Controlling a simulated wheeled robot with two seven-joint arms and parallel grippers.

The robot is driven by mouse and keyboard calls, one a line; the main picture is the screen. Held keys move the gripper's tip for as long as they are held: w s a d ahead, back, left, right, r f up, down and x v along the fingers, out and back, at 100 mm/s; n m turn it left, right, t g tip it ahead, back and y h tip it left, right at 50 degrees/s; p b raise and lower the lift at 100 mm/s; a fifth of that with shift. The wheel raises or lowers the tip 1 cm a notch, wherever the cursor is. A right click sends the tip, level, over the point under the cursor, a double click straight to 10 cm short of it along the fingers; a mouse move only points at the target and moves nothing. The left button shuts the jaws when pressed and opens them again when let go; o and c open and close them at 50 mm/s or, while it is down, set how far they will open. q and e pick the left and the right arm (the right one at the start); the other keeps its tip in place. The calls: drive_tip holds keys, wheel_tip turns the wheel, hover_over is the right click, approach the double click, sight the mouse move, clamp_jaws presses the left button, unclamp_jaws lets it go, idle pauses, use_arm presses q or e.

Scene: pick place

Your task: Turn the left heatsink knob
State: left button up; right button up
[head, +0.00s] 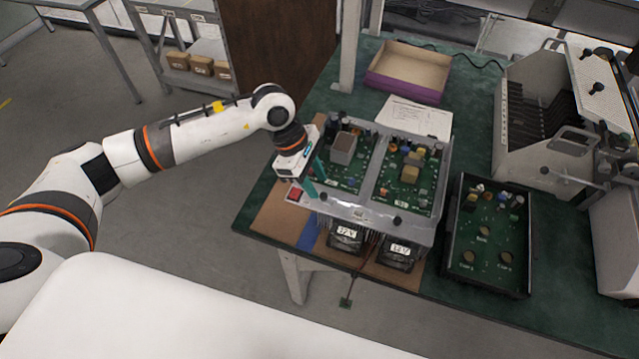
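The heatsink unit (360,213) lies on the green table, with two green circuit boards on top and a metal front ledge. The left heatsink knob (323,196), small and black, sits on that ledge near its left end. A second black knob (397,221) sits further right. My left gripper (315,180) points down over the unit's front left corner, just behind and left of the left knob. Its two teal fingers are apart, with nothing seen between them. Whether a finger touches the unit cannot be told. My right gripper is not in view.
A red switch (295,193) sits on the ledge's left end. Two black meters (346,238) hang at the unit's front. A black tray (487,235) with a board stands right. A purple-sided box (408,70) and a white paper (415,117) lie behind. A large machine (560,120) stands far right.

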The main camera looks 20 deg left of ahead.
sight(323, 195)
use_arm(q)
drive_tip(key=shift+x, duration=1.55)
drive_tip(key=shift+c, duration=0.2)
clamp_jaws()
drive_tip(key=shift+f+n+t+b, duration=0.2)
drive_tip(key=shift+n+t+b, duration=0.2)
drive_tip(key=shift+n+b, duration=0.45)
drive_tip(key=shift+s+r+n+t+b, duration=0.15)
drive_tip(key=shift+n+t+b, duration=0.15)
drive_tip(key=shift+n+b, duration=0.35)
drive_tip(key=shift+r, duration=0.1)
drive_tip(key=shift+o, duration=0.2)
unclamp_jaws()
